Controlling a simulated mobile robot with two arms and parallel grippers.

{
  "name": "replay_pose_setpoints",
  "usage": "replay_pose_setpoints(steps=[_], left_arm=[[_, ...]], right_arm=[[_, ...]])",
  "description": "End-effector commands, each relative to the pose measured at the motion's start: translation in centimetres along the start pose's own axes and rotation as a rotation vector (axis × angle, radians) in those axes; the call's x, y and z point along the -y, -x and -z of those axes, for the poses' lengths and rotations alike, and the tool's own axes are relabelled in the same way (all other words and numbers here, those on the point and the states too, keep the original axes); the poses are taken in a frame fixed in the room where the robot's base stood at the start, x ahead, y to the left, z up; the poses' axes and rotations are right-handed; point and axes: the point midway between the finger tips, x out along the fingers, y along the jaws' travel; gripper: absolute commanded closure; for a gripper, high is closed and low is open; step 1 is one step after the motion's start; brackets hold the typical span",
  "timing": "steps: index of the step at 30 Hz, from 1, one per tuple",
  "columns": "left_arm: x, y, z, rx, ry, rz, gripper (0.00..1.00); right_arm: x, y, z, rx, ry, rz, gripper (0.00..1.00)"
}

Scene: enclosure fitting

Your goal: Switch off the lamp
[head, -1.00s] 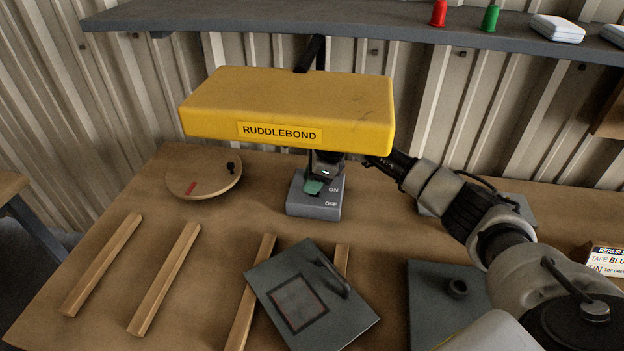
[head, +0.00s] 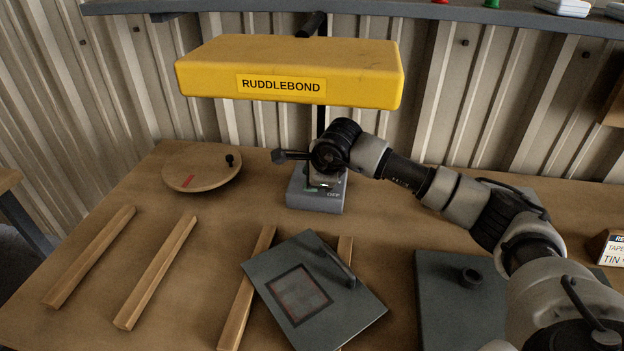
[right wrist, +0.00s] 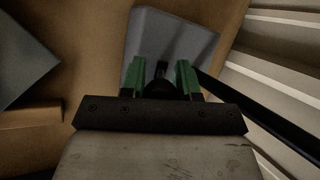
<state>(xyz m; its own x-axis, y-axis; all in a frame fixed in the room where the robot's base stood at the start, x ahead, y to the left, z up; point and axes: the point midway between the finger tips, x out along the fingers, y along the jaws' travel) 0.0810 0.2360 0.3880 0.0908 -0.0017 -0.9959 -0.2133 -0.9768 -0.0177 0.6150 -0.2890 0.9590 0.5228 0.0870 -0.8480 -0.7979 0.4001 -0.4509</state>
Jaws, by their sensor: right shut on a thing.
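The lamp has a yellow head (head: 290,72) marked RUDDLEBOND on a black post. Its grey switch box (head: 316,205) stands on the bench below the head. OFF shows on the box's front side; my gripper covers the place of the ON label. In the right wrist view the box (right wrist: 195,42) lies beyond my fingers. My right gripper (right wrist: 161,78) has its green fingers on either side of a dark switch lever (right wrist: 160,88) and is shut on it. In the head view the lever is hidden by my wrist. The lamp's underside is hidden. My left gripper is out of view.
A round wooden board (head: 203,167) lies left of the box. Wooden strips (head: 156,272) and a grey panel with a handle (head: 350,305) lie in front. Another grey plate (head: 440,300) lies right, under my arm. A shelf (head: 400,7) runs along the back wall.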

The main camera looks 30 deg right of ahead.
Motion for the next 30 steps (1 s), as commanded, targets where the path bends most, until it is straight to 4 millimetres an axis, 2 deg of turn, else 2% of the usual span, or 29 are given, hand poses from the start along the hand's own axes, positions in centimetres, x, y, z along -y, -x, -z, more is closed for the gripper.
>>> replay_pose_setpoints(steps=[1,5,16,20,30], left_arm=[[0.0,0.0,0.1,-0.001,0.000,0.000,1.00],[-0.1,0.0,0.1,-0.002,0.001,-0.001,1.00],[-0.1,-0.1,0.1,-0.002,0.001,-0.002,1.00],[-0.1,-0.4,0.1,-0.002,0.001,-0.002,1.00],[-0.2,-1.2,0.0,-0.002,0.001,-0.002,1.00]], right_arm=[[-0.1,-0.1,0.1,-0.004,0.002,-0.004,0.65],[-0.1,-0.1,0.1,-0.003,0.001,-0.004,0.45],[0.0,0.6,0.0,-0.001,0.001,-0.002,0.44],[0.0,2.5,0.1,-0.002,0.003,0.000,0.44],[0.0,8.9,0.1,-0.002,0.001,-0.001,0.44]])
